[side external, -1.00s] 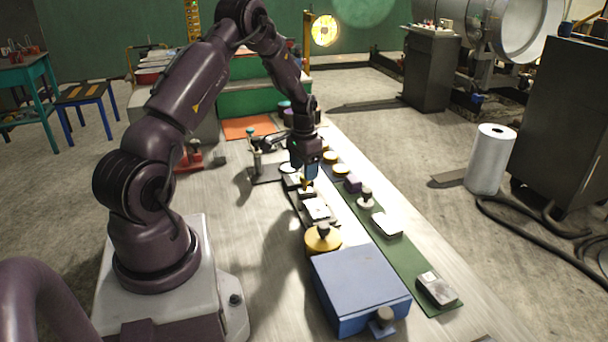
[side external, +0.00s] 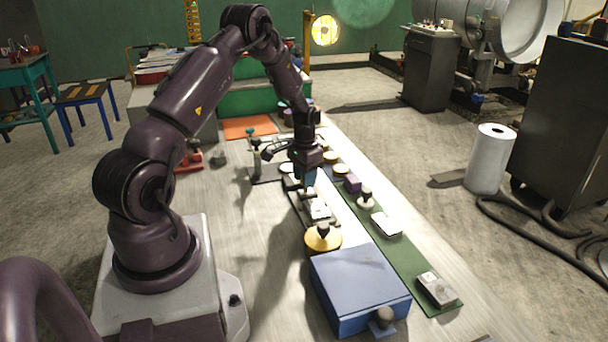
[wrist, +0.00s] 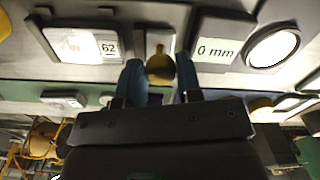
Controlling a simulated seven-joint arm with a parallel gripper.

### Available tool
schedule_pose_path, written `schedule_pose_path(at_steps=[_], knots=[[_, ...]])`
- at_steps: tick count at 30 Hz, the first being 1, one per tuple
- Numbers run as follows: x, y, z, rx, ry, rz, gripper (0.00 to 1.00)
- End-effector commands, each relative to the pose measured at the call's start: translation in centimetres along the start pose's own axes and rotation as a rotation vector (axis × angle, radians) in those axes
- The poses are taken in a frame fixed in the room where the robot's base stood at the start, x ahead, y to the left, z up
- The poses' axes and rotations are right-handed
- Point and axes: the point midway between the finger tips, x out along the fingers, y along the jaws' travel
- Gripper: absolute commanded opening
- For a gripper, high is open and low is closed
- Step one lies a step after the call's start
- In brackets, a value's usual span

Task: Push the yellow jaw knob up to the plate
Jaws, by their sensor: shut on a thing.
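The yellow jaw knob (wrist: 160,68) stands between the two blue fingers of my gripper (wrist: 160,80) in the wrist view. The fingers are shut on it, one on each side. A plate marked "0 mm" (wrist: 217,52) lies just right of the knob, and a display block reading "62" (wrist: 85,45) lies to its left. A gap shows between the knob and each of them. In the side view my gripper (side external: 309,181) reaches down over the row of fixtures, and its fingers hide most of the knob.
A large yellow disc with a dark knob (side external: 323,237) and a blue box (side external: 360,287) stand in front of the gripper. A green strip (side external: 405,262) with several small parts runs along the right. A clamp stand (side external: 257,163) is close on the left.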

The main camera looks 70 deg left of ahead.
Motion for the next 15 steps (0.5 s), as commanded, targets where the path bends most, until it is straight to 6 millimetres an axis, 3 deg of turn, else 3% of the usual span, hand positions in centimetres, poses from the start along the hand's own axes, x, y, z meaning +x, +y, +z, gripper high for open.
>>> schedule_pose_path(at_steps=[4, 12, 13, 15], knots=[[-0.1, 2.0, 0.5, 0.003, -0.002, 0.001, 0.00], [0.0, 2.6, 0.7, 0.001, -0.006, 0.007, 0.00], [0.0, 2.6, 0.7, 0.001, -0.006, 0.007, 0.35], [0.0, 2.6, 0.7, 0.001, -0.006, 0.007, 0.51]])
